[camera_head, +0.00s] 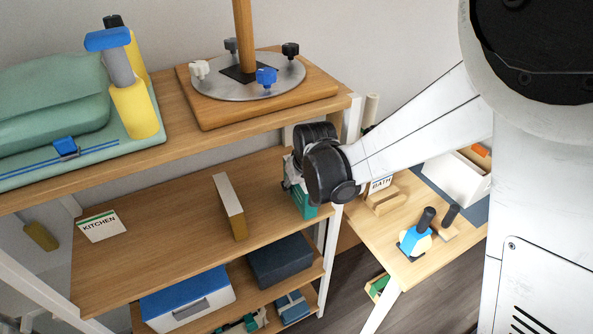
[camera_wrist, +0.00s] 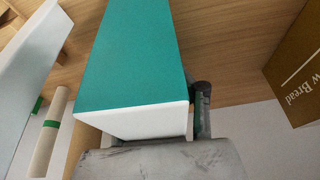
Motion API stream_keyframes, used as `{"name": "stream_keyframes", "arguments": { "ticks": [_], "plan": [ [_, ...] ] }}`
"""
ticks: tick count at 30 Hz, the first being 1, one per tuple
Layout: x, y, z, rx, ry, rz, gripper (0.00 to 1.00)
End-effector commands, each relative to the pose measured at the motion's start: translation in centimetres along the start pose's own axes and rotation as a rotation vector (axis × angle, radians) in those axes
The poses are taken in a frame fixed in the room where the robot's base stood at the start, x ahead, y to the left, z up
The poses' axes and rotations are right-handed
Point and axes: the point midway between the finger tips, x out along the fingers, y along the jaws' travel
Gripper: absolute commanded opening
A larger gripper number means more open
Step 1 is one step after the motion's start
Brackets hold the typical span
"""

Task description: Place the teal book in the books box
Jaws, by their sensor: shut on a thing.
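The teal book (camera_wrist: 140,55) fills the middle of the wrist view, with its white page edge (camera_wrist: 137,122) towards me. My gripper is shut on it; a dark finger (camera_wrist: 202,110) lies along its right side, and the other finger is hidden. In the head view the teal book (camera_head: 303,203) shows below my gripper (camera_head: 293,178) at the right end of the middle shelf, mostly covered by my wrist. I cannot tell whether it touches the shelf. No box with a readable books label shows; a white open box (camera_head: 455,180) stands on the right table.
A brown-covered book (camera_head: 231,207) stands on the middle shelf (camera_head: 160,225), with a kitchen sign (camera_head: 101,226) farther left. A white shelf post (camera_head: 331,245) is close to my gripper. The right table holds a bath sign (camera_head: 381,184) and a blue bottle (camera_head: 415,241).

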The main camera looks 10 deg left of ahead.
Motion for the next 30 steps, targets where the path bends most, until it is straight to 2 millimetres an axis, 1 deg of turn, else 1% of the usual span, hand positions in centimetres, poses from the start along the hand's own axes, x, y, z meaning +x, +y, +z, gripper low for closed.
{"name": "stream_keyframes", "arguments": {
  "ticks": [6, 8, 16, 27, 28, 30],
  "plan": [
    [1.1, -0.4, -2.7, -0.003, 0.0, -0.001, 0.0],
    [1.4, -0.6, -3.0, -0.005, 0.0, -0.002, 0.0],
    [1.5, -0.6, -3.0, -0.005, 0.0, -0.002, 0.0],
    [2.4, -0.6, -2.6, -0.005, 0.0, -0.002, 0.0],
    [2.3, -0.6, -2.7, -0.005, 0.0, -0.002, 0.33],
    [2.3, -0.6, -2.7, -0.005, 0.0, -0.002, 0.42]
  ]
}}
